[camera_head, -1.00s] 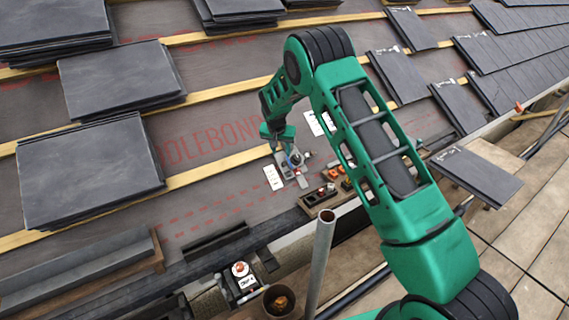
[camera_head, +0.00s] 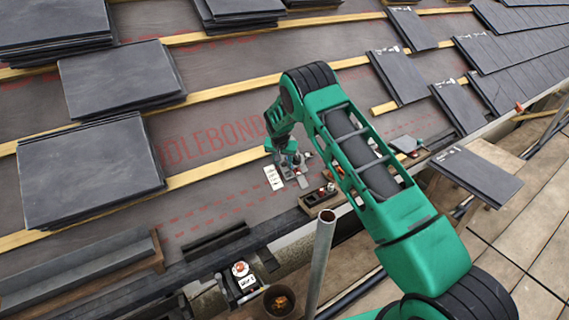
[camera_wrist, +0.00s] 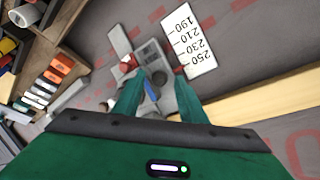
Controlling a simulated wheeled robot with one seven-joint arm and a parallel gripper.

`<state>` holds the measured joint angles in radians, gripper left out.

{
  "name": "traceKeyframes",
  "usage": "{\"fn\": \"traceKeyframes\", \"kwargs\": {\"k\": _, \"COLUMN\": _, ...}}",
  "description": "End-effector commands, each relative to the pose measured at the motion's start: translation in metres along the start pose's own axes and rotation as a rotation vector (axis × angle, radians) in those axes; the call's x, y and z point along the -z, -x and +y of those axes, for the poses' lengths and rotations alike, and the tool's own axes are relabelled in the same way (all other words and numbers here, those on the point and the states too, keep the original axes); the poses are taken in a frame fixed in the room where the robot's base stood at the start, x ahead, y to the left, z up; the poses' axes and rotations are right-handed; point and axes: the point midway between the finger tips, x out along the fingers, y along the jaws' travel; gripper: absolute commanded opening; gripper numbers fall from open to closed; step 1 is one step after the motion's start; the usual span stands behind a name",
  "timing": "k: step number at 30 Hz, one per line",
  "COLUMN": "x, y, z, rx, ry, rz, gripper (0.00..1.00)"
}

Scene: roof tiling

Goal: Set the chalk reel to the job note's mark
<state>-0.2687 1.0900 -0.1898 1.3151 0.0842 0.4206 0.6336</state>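The chalk reel seems to be the grey device (camera_wrist: 153,58) in the wrist view, with a red part and a blue piece (camera_wrist: 151,90). A white card (camera_wrist: 189,42) printed 190, 210, 230 and 250 lies beside it, and it also shows in the head view (camera_head: 273,177). My gripper (camera_wrist: 158,82) is right over the device. Its two green fingers stand apart, with the blue piece showing between them. I cannot tell whether they touch it. In the head view my gripper (camera_head: 288,160) partly hides the device. I cannot make out a job note.
A wooden tray (camera_wrist: 70,50) with orange and white pieces stands beside the device. A timber batten (camera_wrist: 270,92) runs close to my gripper. Slate stacks (camera_head: 90,172) lie at left. An upright pole (camera_head: 320,262) and a pot (camera_head: 279,300) stand in front.

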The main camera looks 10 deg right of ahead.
Motion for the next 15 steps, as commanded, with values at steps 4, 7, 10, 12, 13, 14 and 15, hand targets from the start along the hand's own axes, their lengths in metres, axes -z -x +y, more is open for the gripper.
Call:
{"fn": "traceKeyframes", "kwargs": {"k": 4, "x": 0.0002, "y": 0.0, "z": 0.0004, "rx": 0.0, "ry": 0.0, "rz": 0.0, "gripper": 0.11}}
{"fn": "traceKeyframes", "kwargs": {"k": 7, "x": 0.0003, "y": 0.0001, "z": 0.0002, "rx": 0.0, "ry": 0.0, "rz": 0.0, "gripper": 0.0}}
{"fn": "traceKeyframes", "kwargs": {"k": 10, "x": -0.0001, "y": -0.0003, "z": 0.0004, "rx": 0.0, "ry": 0.0, "rz": 0.0, "gripper": 0.0}}
{"fn": "traceKeyframes", "kwargs": {"k": 12, "x": -0.0025, "y": -0.0026, "z": 0.0024, "rx": 0.0, "ry": 0.0, "rz": -0.001, "gripper": 0.0}}
{"fn": "traceKeyframes", "kwargs": {"k": 13, "x": -0.0041, "y": -0.0041, "z": 0.0036, "rx": 0.0, "ry": 0.0, "rz": -0.001, "gripper": 0.0}}
{"fn": "traceKeyframes", "kwargs": {"k": 14, "x": -0.0063, "y": -0.0058, "z": 0.0047, "rx": 0.0, "ry": 0.001, "rz": -0.002, "gripper": 0.0}}
{"fn": "traceKeyframes", "kwargs": {"k": 15, "x": -0.0095, "y": -0.0078, "z": 0.0057, "rx": -0.001, "ry": 0.003, "rz": -0.003, "gripper": 0.0}}
